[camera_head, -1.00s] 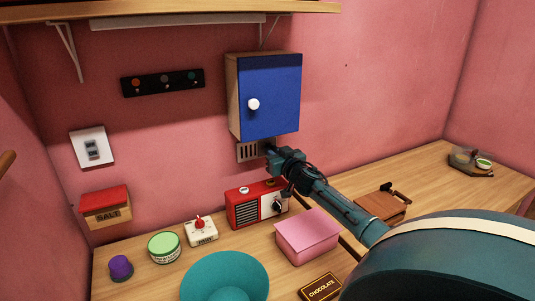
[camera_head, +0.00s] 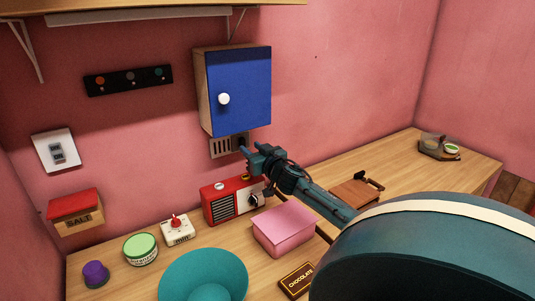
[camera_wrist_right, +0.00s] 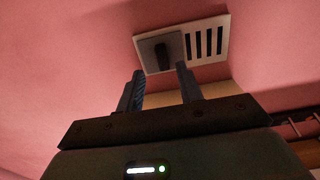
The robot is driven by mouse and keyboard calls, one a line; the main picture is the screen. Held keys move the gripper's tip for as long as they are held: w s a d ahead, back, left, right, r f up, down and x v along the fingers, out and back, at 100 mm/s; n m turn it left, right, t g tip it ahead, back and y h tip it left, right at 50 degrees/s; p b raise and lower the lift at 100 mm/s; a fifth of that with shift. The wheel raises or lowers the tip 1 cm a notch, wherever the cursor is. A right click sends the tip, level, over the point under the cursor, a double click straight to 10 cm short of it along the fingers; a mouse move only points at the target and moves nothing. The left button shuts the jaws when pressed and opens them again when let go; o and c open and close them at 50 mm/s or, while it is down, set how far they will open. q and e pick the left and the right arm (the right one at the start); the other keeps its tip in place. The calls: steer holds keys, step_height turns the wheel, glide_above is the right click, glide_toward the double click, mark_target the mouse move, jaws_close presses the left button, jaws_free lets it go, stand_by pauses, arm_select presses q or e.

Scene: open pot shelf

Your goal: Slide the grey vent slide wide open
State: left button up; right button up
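The vent (camera_head: 220,148) is a pale plate with dark slots on the pink wall, just under the blue-doored cabinet. It also shows in the right wrist view (camera_wrist_right: 207,42). The grey slide (camera_wrist_right: 145,46), with a dark knob (camera_wrist_right: 161,53), sits at one end of the plate; several slots beside it are uncovered. In the head view the knob end is at the right. My right gripper (camera_head: 246,152) is just in front of that end. In the wrist view its two fingers (camera_wrist_right: 162,78) are apart, with the knob visible beyond the gap and nothing clearly gripped. My left gripper is out of view.
The blue cabinet (camera_head: 240,92) hangs directly above the vent. A red radio (camera_head: 222,204) stands on the counter below, with a pink box (camera_head: 284,230) in front. The counter at the right back is mostly clear.

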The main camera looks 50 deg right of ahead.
steer(key=v, duration=1)
steer(key=shift+d, duration=0.1)
stand_by(0.3)
